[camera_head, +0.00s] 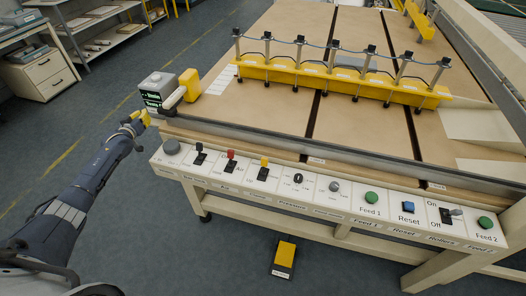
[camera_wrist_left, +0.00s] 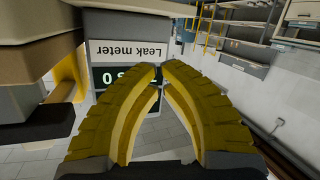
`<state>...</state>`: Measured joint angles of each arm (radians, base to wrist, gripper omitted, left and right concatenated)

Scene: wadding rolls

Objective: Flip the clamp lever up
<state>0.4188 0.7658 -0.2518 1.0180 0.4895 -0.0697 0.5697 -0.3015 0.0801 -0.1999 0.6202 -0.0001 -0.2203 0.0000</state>
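A yellow clamp (camera_head: 190,84) stands at the table's near left corner. A lever with a pale grip (camera_head: 174,98) slants down from it toward the lower left. Beside it is the dark leak meter (camera_head: 153,97), whose label shows upside down in the left wrist view (camera_wrist_left: 142,50). My left gripper (camera_head: 143,117) is just off the table corner, below and left of the lever and apart from it. In the left wrist view its yellow fingers (camera_wrist_left: 160,72) come together at the tips with nothing seen between them. The lever cannot be made out there. My right gripper is out of view.
A control panel (camera_head: 325,197) with switches and buttons runs along the table's front edge. A yellow rail with several posts (camera_head: 340,84) crosses the table (camera_head: 260,110). A yellow pedal (camera_head: 284,257) lies on the floor. The floor left of the table is free.

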